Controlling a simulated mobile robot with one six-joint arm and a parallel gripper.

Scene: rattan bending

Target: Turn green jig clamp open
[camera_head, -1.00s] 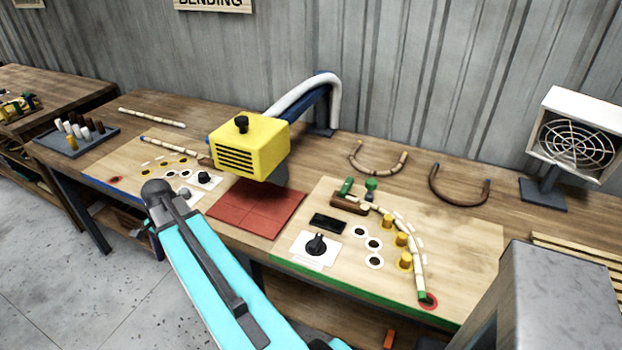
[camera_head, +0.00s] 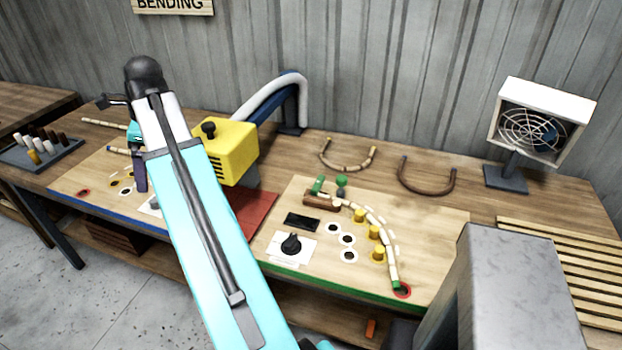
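The green-edged jig board (camera_head: 440,225) lies on the bench right of centre. Its clamp, a brown block (camera_head: 322,202) with a green handle (camera_head: 317,186), is at the board's back left. A green knob (camera_head: 341,182) stands beside it. A light rattan piece (camera_head: 378,222) curves from the clamp past several yellow pegs to a red ring at the front right. My gripper (camera_head: 140,175) is far left of the clamp, over the blue-edged board. My arm partly hides it and it shows small, so I cannot tell whether it is open or shut.
A yellow heater box (camera_head: 232,148) with a pale hose stands between the boards, partly behind my arm. A black dial (camera_head: 291,245) sits on the green jig's front left. Two bent rattan pieces lie behind the jig. A fan (camera_head: 540,130) stands at right.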

